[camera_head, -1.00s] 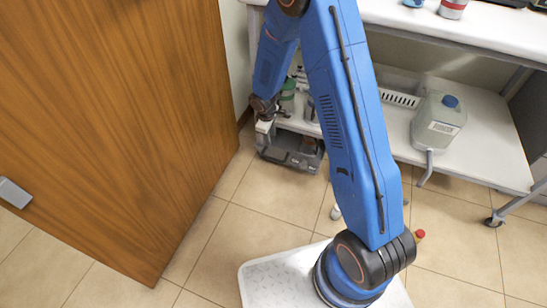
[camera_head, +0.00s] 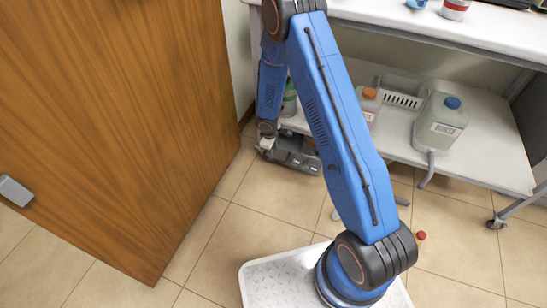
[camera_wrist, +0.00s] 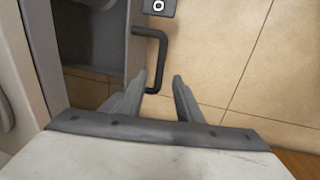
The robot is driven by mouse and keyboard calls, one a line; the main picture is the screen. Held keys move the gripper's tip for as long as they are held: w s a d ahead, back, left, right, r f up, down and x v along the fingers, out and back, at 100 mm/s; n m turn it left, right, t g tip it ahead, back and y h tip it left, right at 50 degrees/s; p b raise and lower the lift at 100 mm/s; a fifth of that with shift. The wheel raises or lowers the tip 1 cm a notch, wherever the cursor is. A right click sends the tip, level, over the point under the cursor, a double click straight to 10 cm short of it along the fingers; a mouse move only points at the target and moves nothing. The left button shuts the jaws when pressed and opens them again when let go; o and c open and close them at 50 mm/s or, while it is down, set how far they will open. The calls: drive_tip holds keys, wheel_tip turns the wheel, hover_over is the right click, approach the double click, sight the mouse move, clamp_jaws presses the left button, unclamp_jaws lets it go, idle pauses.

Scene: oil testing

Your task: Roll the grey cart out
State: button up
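The grey cart (camera_head: 300,160) stands on the floor under the lower shelf, partly hidden behind my arm in the head view. In the wrist view, its grey body (camera_wrist: 92,45) fills the upper left, and a dark bar handle (camera_wrist: 162,60) sticks out from its side. My gripper (camera_wrist: 160,84) is open, with its two grey fingers apart. The lower end of the handle shows between the fingertips in the picture; I cannot tell whether they touch it. In the head view, my gripper (camera_head: 266,146) is small, at the cart's left end.
A wooden door (camera_head: 110,120) stands at the left. Tiled floor (camera_head: 230,235) is clear before the cart.

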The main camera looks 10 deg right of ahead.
drive_tip(key=shift+w+d+f, duration=0.1)
drive_tip(key=shift+w+f, duration=0.05)
drive_tip(key=shift+f, duration=0.95)
drive_tip(key=shift+w+d+f, duration=0.15)
drive_tip(key=shift+w+f, duration=0.05)
drive_tip(key=shift+f, duration=0.9)
drive_tip(key=shift+w+d+f, duration=0.1)
drive_tip(key=shift+w+f, duration=0.05)
drive_tip(key=shift+f, duration=0.95)
drive_tip(key=shift+c, duration=0.4)
clamp_jaws()
